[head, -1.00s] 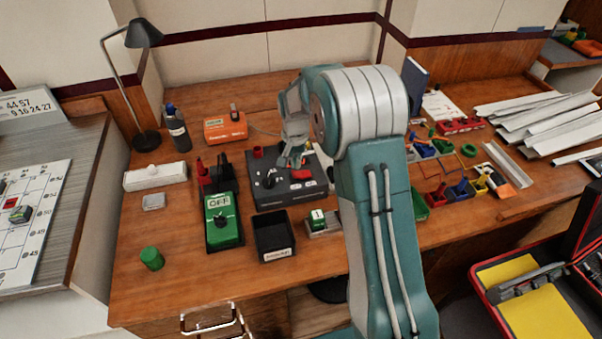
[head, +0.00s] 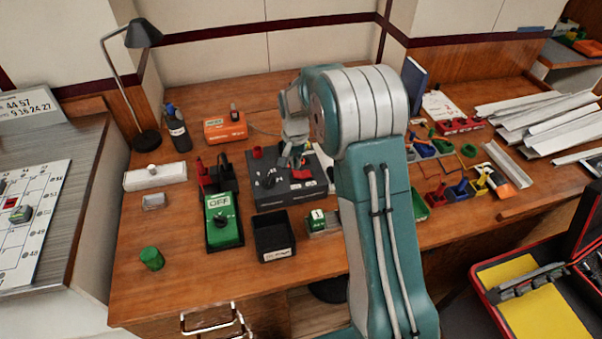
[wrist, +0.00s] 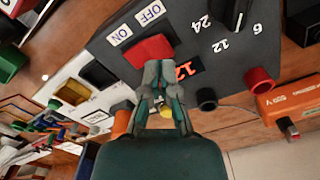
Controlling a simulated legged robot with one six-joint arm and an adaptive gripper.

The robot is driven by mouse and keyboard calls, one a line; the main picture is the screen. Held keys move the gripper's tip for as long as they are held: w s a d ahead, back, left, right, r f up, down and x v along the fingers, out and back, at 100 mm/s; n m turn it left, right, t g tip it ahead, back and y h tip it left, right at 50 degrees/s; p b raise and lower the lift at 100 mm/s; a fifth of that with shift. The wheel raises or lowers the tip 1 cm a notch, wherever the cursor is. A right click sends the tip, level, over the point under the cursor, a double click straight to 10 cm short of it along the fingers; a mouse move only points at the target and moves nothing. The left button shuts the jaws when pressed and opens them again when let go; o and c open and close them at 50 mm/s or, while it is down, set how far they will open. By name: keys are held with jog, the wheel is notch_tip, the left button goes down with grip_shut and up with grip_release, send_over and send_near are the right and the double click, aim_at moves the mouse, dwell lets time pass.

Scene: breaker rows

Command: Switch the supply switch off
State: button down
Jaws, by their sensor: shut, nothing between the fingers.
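The supply box (head: 270,197) is a dark grey unit on the wooden bench. In the wrist view the supply box (wrist: 225,60) shows a black dial marked 24, 12 and 6, and a small display with red digits (wrist: 187,70). Its red supply switch (wrist: 150,50) lies beside white OFF and ON labels. My gripper (wrist: 158,70) is shut and empty, its fingertips at the switch's edge, close to or touching it. The fingers hide part of the switch, so I cannot tell which way it is tipped. In the head view my gripper (head: 296,164) is above the box.
A green box marked OFF (head: 222,228) stands left of the supply, and a black bin (head: 273,243) in front. Red and black terminals (wrist: 260,80) stick up beside the display. An orange device (head: 225,128) sits behind. The bench's front left is mostly clear.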

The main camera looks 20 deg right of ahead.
aim_at(296, 173)
jog(key=shift+f, duration=1.5)
dwell(0.8)
jog(key=shift+r, duration=3.5)
